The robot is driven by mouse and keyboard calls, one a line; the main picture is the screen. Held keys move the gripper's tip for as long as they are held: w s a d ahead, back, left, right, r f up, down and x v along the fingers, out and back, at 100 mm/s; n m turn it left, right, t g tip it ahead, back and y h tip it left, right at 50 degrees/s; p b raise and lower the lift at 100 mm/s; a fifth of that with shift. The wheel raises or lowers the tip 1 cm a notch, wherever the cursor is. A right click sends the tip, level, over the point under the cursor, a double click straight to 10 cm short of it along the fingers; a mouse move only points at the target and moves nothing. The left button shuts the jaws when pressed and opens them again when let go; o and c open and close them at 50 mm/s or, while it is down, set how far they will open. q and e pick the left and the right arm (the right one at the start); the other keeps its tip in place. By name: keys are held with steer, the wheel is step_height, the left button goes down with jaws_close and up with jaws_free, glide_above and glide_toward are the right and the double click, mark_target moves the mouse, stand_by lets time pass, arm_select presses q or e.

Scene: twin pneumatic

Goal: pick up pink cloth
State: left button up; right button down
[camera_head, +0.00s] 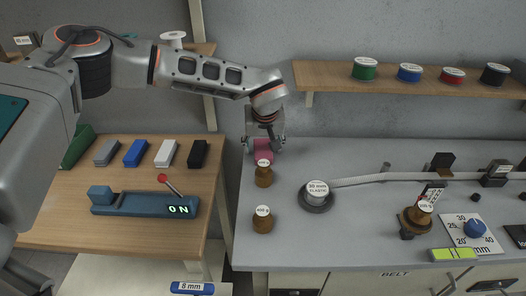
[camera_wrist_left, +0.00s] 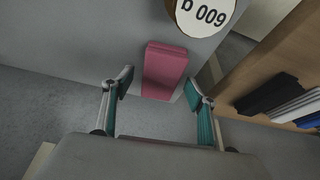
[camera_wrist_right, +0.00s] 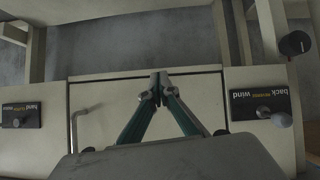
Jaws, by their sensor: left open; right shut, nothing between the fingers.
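The pink cloth (camera_head: 262,157) is a small folded block on the grey bench top, at its back left part, just behind a brown weight. It also shows in the left wrist view (camera_wrist_left: 164,70), lying between and a little beyond the fingertips. My left gripper (camera_head: 264,143) is open above the cloth with a finger on either side; in its wrist view the gripper (camera_wrist_left: 158,85) holds nothing. My right gripper (camera_wrist_right: 160,76) is shut and empty, in front of a pale cabinet front. It does not show in the head view.
Two brown weights (camera_head: 263,177) (camera_head: 262,220) stand in front of the cloth. A round grey elastic reel (camera_head: 317,194) is to the right. A wooden table (camera_head: 60,222) with coloured blocks and a blue switch box (camera_head: 145,204) is at left. A shelf (camera_head: 330,76) with spools hangs behind.

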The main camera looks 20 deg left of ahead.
arm_select(q)
steer(key=shift+f, duration=0.25)
stand_by(0.6)
steer(key=c, duration=1.2)
